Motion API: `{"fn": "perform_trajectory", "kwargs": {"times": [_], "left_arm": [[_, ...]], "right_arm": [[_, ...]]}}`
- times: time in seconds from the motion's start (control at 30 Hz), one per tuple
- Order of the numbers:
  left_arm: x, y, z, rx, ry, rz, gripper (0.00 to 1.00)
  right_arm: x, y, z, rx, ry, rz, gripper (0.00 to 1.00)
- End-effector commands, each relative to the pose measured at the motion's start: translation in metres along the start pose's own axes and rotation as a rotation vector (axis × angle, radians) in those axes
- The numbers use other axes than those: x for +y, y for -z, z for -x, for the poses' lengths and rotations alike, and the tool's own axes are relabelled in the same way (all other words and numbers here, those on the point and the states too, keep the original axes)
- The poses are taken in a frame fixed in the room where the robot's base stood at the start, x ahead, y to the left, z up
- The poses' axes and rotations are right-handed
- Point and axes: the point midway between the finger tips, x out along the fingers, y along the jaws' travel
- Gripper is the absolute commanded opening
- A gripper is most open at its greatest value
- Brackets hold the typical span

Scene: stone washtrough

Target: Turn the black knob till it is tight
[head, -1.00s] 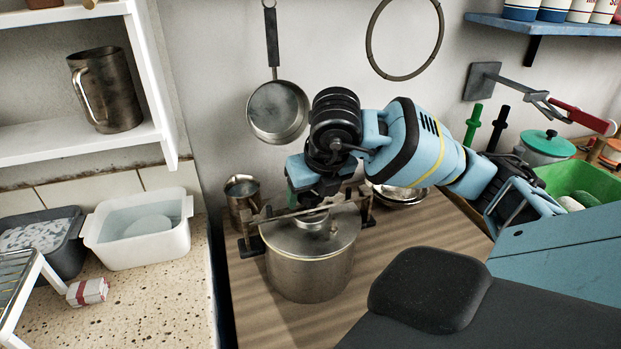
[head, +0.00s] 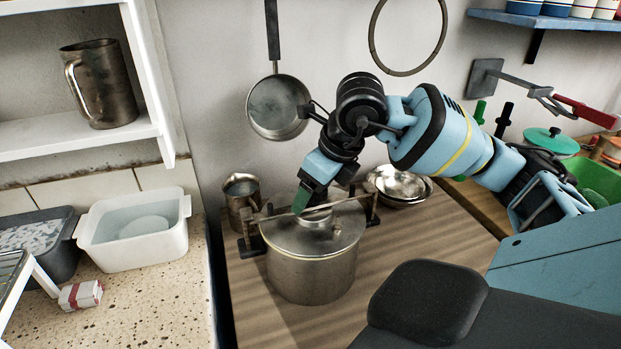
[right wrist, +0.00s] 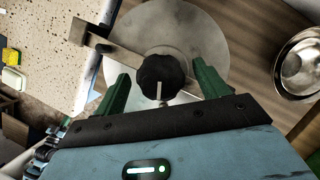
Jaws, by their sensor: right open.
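The black knob (right wrist: 160,81) has a ridged rim and sits over the middle of the pot's lid. The metal pot (head: 311,275) stands on the wooden counter with its round lid (head: 340,232) on. A flat clamp bar (right wrist: 122,52) runs across the lid under the knob. My right gripper (right wrist: 162,71) is open, with one green finger on each side of the knob and a visible gap to each. My left gripper is not in view.
A metal jug (head: 241,200) stands close behind the pot at left, and metal bowls (head: 398,187) at right. A pan (head: 278,107) hangs on the wall behind. A white basin (head: 135,230) stands on the left counter. The wooden counter right of the pot is clear.

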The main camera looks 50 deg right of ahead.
Motion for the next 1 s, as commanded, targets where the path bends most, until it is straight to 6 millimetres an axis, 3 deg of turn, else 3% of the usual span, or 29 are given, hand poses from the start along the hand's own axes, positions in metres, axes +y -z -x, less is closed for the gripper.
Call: {"fn": "perform_trajectory", "kwargs": {"times": [0.27, 0.7, 1.0], "left_arm": [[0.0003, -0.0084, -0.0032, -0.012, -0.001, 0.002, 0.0], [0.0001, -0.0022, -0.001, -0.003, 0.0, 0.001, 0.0], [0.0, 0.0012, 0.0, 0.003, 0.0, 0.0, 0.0]], "right_arm": [[-0.0006, 0.0004, -0.0008, 0.001, -0.109, 0.259, 0.73], [0.0, -0.0012, 0.0013, -0.003, -0.281, 0.669, 0.73], [0.0002, -0.0001, 0.0003, -0.001, -0.33, 0.793, 0.73]]}}
